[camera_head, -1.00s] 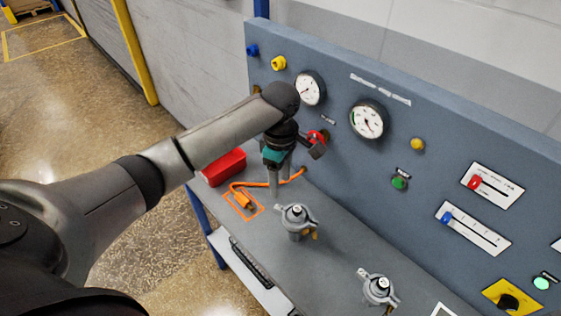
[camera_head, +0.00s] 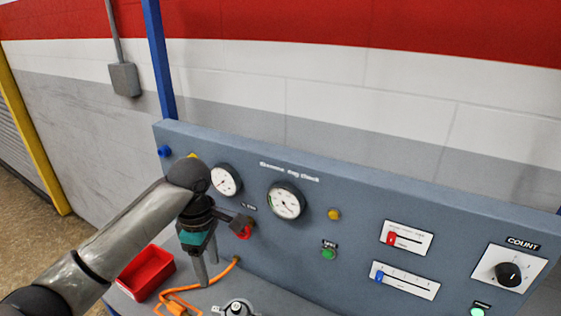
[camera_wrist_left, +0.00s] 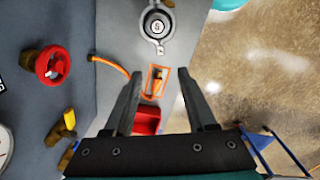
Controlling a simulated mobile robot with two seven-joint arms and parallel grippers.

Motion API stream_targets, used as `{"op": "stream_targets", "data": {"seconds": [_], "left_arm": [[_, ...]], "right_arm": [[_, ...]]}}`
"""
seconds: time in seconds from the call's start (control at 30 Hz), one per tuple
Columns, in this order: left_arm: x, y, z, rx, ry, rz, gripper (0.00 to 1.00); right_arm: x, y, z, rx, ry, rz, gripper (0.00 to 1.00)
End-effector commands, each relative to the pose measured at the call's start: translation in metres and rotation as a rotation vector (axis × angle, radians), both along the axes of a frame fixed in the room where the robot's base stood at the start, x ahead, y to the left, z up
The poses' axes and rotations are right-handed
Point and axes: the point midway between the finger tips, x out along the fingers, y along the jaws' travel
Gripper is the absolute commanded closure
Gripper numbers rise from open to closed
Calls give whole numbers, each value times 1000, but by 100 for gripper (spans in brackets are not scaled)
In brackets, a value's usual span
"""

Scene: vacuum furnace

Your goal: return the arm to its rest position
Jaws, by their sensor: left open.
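My left arm comes in from the lower left in the head view. Its gripper (camera_head: 206,272) points down in front of the grey panel (camera_head: 340,240), above the bench near the orange cable (camera_head: 190,288). In the left wrist view the two fingers (camera_wrist_left: 165,105) are spread apart with nothing held between them. Beyond the fingers lie the red bin (camera_wrist_left: 147,120) and the orange-outlined spot (camera_wrist_left: 153,82) with the cable end, apart from the fingers. My right gripper is not in view.
The panel carries two dials (camera_head: 286,200), a red valve wheel (camera_wrist_left: 53,65), sliders (camera_head: 405,285) and a COUNT knob (camera_head: 508,274). A grey metal fitting (camera_head: 238,307) stands on the bench. A blue post (camera_head: 158,60) rises behind the panel. Open floor (camera_wrist_left: 250,60) lies beyond the bench edge.

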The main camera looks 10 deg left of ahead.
Motion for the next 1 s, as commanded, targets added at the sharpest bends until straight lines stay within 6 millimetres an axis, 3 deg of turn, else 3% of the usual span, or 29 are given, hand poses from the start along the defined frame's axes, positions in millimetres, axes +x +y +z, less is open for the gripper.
{"op": "stream_targets", "data": {"seconds": [0.17, 0.4, 0.6, 0.8, 1.0], "left_arm": [[-16, -22, -24, -21, -18, -186, 43], [-58, -65, -68, -59, -106, -635, 43], [-97, -89, -89, -56, -201, -962, 43], [-136, -96, -98, 1, -281, -1240, 43], [-172, -87, -98, 101, -308, -1466, 43]], "right_arm": [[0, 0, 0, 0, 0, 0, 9], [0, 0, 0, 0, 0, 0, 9], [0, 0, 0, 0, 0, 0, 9], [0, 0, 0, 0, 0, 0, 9], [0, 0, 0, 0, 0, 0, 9]]}}
